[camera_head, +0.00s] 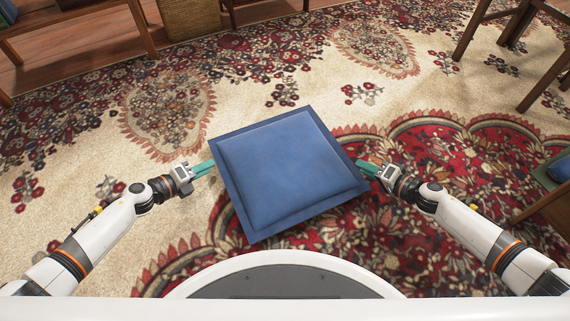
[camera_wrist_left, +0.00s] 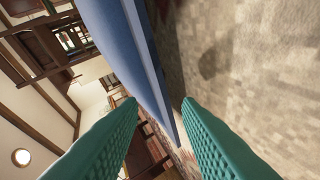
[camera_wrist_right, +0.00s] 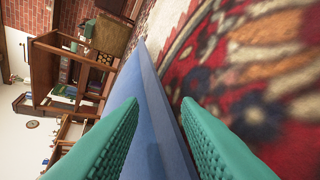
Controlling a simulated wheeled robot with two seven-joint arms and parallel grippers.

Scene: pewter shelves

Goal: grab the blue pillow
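The blue pillow (camera_head: 285,170) is a square cushion with a flat darker border, turned a little in the head view. It seems raised off the floor, between my two grippers. My left gripper (camera_head: 212,165) is at its left edge, and the pillow's rim (camera_wrist_left: 158,75) passes between the green fingers in the left wrist view. My right gripper (camera_head: 359,163) is at its right edge, and the pillow (camera_wrist_right: 158,120) fills the gap between the green fingers in the right wrist view. The fingertips are partly hidden by the pillow.
A patterned red and cream rug (camera_head: 100,110) covers the floor. A wooden bench (camera_head: 95,35) and a wicker basket (camera_head: 190,18) stand at the back left. Wooden chair legs (camera_head: 500,40) are at the back right. A low wooden piece (camera_head: 550,212) is at the right edge.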

